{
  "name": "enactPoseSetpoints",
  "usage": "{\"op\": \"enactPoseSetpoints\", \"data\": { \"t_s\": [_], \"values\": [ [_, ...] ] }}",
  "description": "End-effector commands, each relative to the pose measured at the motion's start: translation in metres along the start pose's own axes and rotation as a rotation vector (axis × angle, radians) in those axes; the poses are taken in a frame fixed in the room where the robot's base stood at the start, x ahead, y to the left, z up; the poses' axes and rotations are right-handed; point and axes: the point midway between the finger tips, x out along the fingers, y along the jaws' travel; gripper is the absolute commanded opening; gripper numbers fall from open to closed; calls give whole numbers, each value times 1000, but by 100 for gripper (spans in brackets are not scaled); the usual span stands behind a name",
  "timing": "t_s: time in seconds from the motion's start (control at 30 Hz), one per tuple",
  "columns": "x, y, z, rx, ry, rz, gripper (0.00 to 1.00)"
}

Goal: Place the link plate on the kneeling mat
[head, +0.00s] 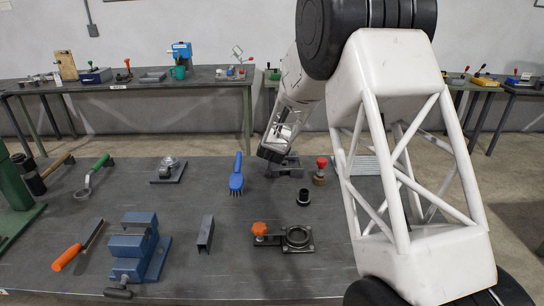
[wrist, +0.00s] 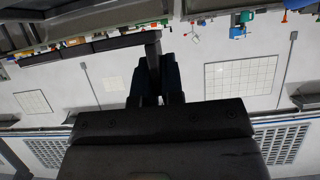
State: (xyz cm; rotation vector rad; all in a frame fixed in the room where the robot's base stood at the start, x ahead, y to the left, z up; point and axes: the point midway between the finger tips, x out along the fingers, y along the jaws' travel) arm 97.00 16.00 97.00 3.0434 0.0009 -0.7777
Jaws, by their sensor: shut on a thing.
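My gripper (wrist: 156,88) is shut on a narrow dark piece (wrist: 153,48) in the wrist view. The piece sticks out beyond the fingertips and looks like the link plate; its full shape is hidden by the fingers. In the head view my gripper (head: 270,153) is at the far side of the workbench, small and partly hidden by its own housing, and the held piece cannot be made out there. I cannot pick out a kneeling mat for certain in either view.
The grey workbench (head: 190,262) carries a blue vise (head: 135,246), orange-handled file (head: 77,247), blue brush (head: 236,176), dark channel (head: 205,233), bearing housing (head: 297,238), black ring (head: 303,197) and red-knobbed piece (head: 321,171). A dark metal block (head: 287,167) is close to my gripper.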

Motion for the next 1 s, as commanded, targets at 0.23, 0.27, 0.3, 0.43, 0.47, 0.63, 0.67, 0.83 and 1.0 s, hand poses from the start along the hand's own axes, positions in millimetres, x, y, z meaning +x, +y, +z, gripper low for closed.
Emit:
{"op": "enactPoseSetpoints", "data": {
  "t_s": [0.23,0.27,0.3,0.43,0.47,0.63,0.67,0.83,1.0],
  "values": [
    [0,0,-1,0,2,0,0],
    [0,0,-1,0,2,0,0],
    [0,0,0,0,1,0,0],
    [3,0,6,1,1,1,0],
    [5,0,8,1,1,1,0],
    [14,0,24,0,0,0,0],
    [15,0,27,0,0,0,0],
    [18,0,33,0,2,0,0],
    [18,0,32,0,2,0,0]
  ]
}}
